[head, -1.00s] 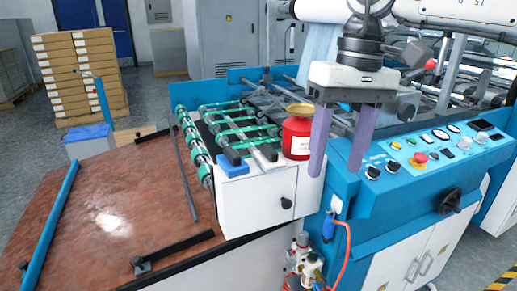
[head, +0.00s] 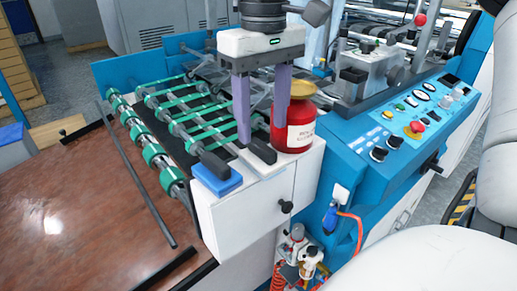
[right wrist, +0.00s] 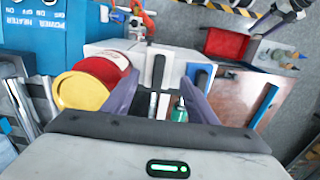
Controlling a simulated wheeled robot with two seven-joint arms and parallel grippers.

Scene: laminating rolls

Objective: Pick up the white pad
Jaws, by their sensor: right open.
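My left gripper is not in view.
A red jar with a yellow lid (head: 294,122) stands close beside the right gripper's finger. Dark bars and green-banded rollers (head: 180,125) lie behind and left. A control panel (head: 410,115) is at the right. The brown table (head: 80,215) has bare room.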

